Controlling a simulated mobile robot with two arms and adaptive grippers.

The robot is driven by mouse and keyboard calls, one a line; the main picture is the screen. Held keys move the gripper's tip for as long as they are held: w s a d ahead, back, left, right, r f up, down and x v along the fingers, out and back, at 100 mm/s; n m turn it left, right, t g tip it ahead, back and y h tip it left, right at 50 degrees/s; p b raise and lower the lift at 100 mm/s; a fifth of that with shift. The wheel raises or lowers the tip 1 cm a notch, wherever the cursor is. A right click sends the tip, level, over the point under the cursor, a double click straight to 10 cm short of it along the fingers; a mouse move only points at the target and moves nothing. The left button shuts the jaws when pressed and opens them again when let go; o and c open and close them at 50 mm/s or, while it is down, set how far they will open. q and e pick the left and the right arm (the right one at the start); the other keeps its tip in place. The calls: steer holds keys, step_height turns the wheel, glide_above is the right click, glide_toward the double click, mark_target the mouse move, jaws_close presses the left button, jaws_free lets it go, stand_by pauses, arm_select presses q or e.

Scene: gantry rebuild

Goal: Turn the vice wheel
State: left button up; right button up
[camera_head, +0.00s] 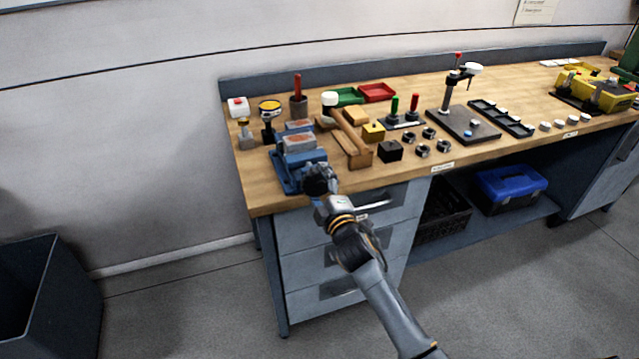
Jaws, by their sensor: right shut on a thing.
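A blue vice (287,178) stands near the left front corner of the wooden workbench (262,199), with a grey block (299,143) between its jaws. My right gripper (317,176) is at the front of the vice, at the bench's front edge. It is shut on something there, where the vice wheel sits. The dark fingers cover the wheel, so its shape and turn cannot be made out. My left gripper is not in view.
A wooden block stand with a white-headed mallet (331,99) is right of the vice. A black block (390,151) and several dark nuts lie farther right. Drawers (310,264) are below.

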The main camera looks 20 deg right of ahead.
steer(key=m, duration=0.3)
steer(key=shift+m+p, duration=0.3)
steer(key=shift+m, duration=0.1)
steer(key=m+p, duration=0.1)
steer(key=m, duration=0.3)
steer(key=shift+m, duration=0.3)
steer(key=m+p, duration=0.1)
steer(key=m, duration=0.3)
steer(key=m+p, duration=0.1)
steer(key=m, duration=0.7)
steer(key=shift+a+f+m, duration=0.1)
steer(key=shift+m, duration=0.2)
steer(key=m, duration=0.9)
steer(key=shift+m, duration=1.7)
